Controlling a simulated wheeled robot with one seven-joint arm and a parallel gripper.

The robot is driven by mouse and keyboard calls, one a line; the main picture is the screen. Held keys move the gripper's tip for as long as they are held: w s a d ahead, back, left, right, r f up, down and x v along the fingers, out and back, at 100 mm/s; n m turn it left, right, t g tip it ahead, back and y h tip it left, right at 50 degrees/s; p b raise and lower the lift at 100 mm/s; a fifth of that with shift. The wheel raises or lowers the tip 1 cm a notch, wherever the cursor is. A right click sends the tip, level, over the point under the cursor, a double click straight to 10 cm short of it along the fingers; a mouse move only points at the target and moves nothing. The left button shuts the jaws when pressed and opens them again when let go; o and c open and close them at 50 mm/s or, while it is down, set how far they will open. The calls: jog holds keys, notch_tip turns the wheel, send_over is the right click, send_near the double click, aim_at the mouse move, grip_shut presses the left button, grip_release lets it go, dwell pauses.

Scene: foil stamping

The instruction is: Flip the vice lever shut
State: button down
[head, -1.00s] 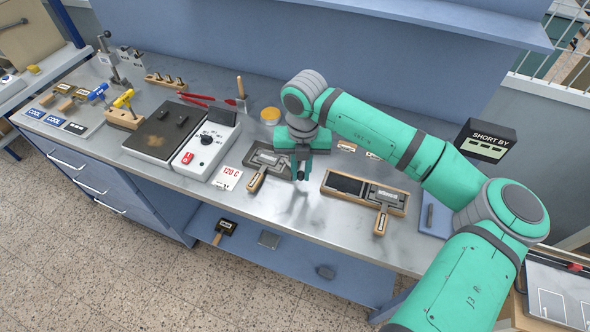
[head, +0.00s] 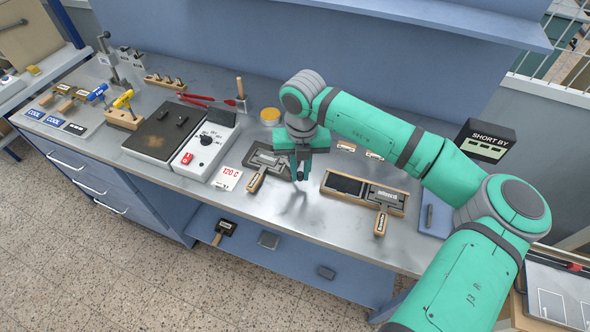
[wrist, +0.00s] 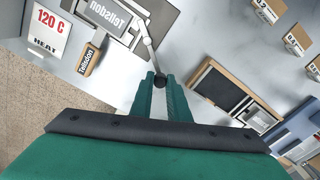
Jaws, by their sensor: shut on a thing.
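The vice (head: 266,152) is a dark grey block on the bench, left of my gripper (head: 302,176) in the head view. In the wrist view the vice (wrist: 162,14) is at the top and holds a plate with mirrored lettering. Its lever (wrist: 148,44) is a thin silver rod running down from the vice to a black knob. My gripper (wrist: 159,82) is shut on the lever at this knob. The fingers hide part of the knob. A wooden-handled type holder (head: 256,180) sits at the vice's front.
A wooden tray (head: 345,197) with a dark pad and another handled holder lies right of my gripper. The hot plate (head: 160,132) and its control box (head: 205,145) stand to the left. Bare bench lies before my gripper.

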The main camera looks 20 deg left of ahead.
jog(key=w+n, duration=0.1)
jog(key=n, duration=0.1)
jog(key=w+d+n, duration=0.1)
jog(key=n, duration=0.1)
jog(key=shift+d, duration=0.15)
jog(key=shift+w+d+n, duration=0.1)
jog(key=shift+w+n, duration=0.35)
jog(key=shift+n, duration=0.45)
jog(key=shift+w+n, duration=0.45)
jog(key=shift+n, duration=0.45)
jog(key=shift+r, duration=0.1)
jog(key=c, duration=1.7)
grip_release()
notch_tip(320, 180, up, 11)
jog(key=shift+f, duration=0.15)
